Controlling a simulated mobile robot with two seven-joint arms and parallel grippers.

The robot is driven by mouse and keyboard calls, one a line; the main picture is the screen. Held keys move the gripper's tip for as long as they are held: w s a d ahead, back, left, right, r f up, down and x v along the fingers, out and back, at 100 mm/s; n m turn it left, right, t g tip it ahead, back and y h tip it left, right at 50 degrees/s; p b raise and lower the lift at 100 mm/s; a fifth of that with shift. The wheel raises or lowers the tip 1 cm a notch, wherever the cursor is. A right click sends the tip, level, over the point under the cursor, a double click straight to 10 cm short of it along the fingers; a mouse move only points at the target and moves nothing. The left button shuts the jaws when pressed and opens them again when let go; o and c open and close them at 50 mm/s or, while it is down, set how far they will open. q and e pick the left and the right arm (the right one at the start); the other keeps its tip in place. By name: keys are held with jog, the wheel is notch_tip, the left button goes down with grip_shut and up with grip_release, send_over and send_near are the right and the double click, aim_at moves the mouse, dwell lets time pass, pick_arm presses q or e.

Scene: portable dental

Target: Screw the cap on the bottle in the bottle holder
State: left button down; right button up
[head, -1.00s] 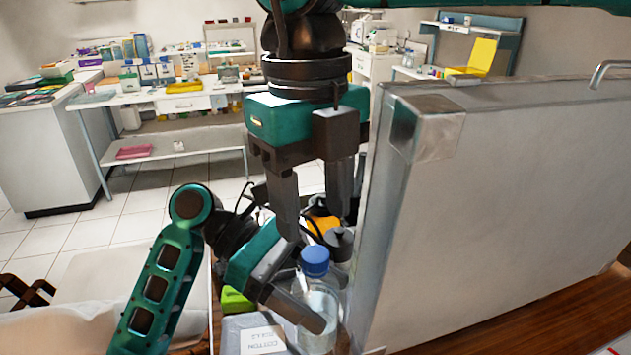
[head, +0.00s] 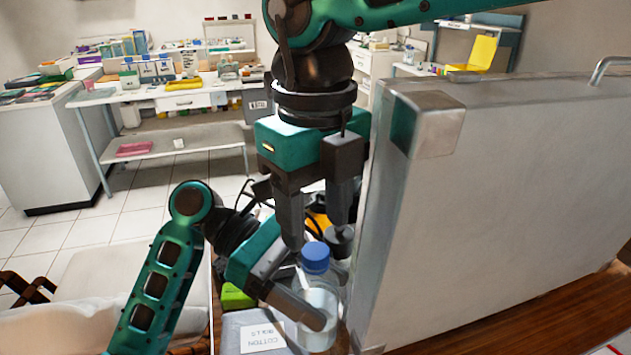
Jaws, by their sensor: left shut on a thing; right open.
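A clear bottle (head: 321,300) with pale contents stands upright beside the metal case. A blue cap (head: 315,257) sits on its top; I cannot tell how tight it is. My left gripper (head: 312,310) is shut on the bottle's body from the left, below the cap. My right gripper (head: 316,238) points down just above the cap, open. One of its fingers is left of the cap's line and the other is to the right and behind. No bottle holder can be made out around the bottle's base.
A large metal case (head: 520,210) stands close on the right like a wall. A dark-topped bottle (head: 340,241) and an orange item (head: 318,222) are close behind the blue cap. A cotton rolls box (head: 240,328) and a green item (head: 236,297) lie left of the bottle.

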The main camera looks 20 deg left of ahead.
aim_at(316, 250)
jog(key=shift+f, duration=1.9)
jog(key=shift+c, duration=0.2)
grip_shut()
jog(key=m, duration=0.3)
jog(key=shift+m, duration=0.4)
jog(key=m, duration=0.3)
jog(key=shift+m, duration=0.4)
jog(key=m, duration=0.5)
jog(key=shift+m, duration=0.4)
jog(key=shift+o, duration=0.6)
grip_release()
